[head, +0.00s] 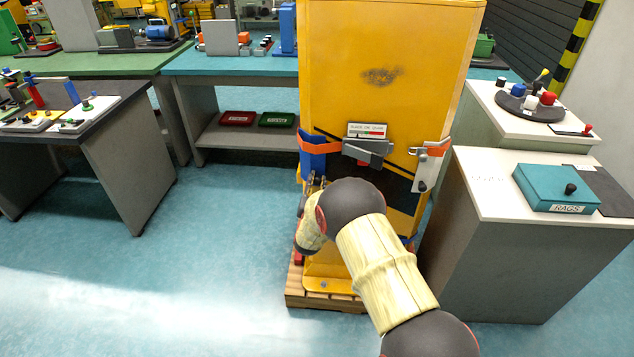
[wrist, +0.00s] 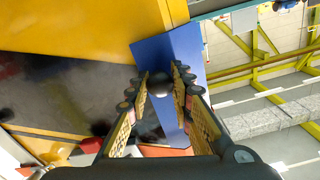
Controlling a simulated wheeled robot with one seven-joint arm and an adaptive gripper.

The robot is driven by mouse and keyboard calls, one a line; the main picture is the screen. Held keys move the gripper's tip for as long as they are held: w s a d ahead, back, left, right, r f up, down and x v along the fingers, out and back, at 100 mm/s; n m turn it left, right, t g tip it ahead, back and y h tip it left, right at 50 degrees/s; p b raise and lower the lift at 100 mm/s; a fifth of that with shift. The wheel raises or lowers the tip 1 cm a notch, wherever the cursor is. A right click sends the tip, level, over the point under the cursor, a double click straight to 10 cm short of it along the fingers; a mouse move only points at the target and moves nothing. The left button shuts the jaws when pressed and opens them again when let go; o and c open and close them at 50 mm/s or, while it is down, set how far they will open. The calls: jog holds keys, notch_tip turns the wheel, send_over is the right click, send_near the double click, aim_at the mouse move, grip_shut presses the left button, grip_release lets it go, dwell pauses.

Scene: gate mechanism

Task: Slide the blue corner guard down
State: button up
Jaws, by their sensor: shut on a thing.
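The blue corner guard (head: 317,150) sits on the left front edge of the yellow cabinet (head: 345,60), with the orange strap (head: 306,143) by its upper part. It also shows in the wrist view (wrist: 168,48) as a blue plate beyond my fingers. My gripper (head: 317,180) is at the lower part of the guard. In the wrist view its two fingers (wrist: 160,80) are shut around a dark round knob (wrist: 160,88) in front of the blue plate. In the head view my arm hides part of the cabinet's lower front and the grip itself is small.
A grey buckle (head: 367,152) and a white corner guard (head: 429,165) are on the cabinet's front and right edge. A wooden pallet (head: 325,303) lies underneath. A grey counter with a teal RAGS box (head: 556,187) stands close on the right. The floor at left is clear.

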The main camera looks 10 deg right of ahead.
grip_shut()
jog(key=shift+f, duration=0.1)
notch_tip(320, 180, down, 16)
jog(key=shift+f, duration=0.2)
dwell(0.5)
jog(key=shift+s, duration=0.1)
jog(key=shift+o, duration=2.4)
grip_release()
jog(key=shift+f, duration=0.1)
jog(key=shift+o, duration=1.3)
